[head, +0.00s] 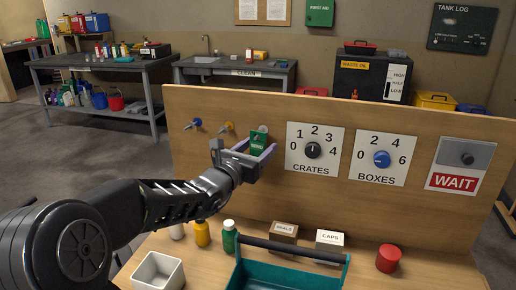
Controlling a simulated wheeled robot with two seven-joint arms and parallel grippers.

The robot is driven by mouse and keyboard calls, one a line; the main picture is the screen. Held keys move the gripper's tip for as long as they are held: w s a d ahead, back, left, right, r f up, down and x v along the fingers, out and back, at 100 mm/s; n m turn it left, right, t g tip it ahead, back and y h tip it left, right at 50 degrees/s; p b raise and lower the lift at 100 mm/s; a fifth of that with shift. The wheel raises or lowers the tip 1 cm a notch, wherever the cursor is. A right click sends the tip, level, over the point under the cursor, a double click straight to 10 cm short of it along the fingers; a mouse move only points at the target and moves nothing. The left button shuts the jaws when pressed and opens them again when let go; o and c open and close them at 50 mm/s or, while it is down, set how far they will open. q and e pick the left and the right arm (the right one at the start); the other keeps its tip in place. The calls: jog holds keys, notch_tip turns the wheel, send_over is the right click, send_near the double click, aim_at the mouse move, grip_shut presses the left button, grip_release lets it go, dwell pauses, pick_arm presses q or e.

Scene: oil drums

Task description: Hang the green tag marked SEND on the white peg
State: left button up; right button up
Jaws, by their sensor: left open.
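The green tag (258,139) is upright against the wooden board, at a pale peg tip (263,129) that shows at its top. It appears to hang there; the lettering on it is too small to read. My left gripper (245,146) is open in front of the board, with its fingers spread to either side of the tag's lower part. The fingers and wrist hide part of the tag and the board behind it. I cannot tell whether a finger touches the tag. My right gripper is out of view.
A blue peg (194,124) and a yellow peg (227,127) stand left of the tag. The CRATES dial (313,150), BOXES dial (381,159) and red WAIT sign (453,181) are to the right. Below are bottles, a white bin (158,272), a teal toolbox (240,275) and a red can (389,258).

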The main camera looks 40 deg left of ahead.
pick_arm(q)
jog(key=o, duration=0.6)
jog(key=shift+c, duration=0.2)
jog(key=s+d+b, duration=0.1)
jog(key=s, duration=0.6)
jog(key=shift+s, duration=0.4)
jog(key=shift+f, duration=0.1)
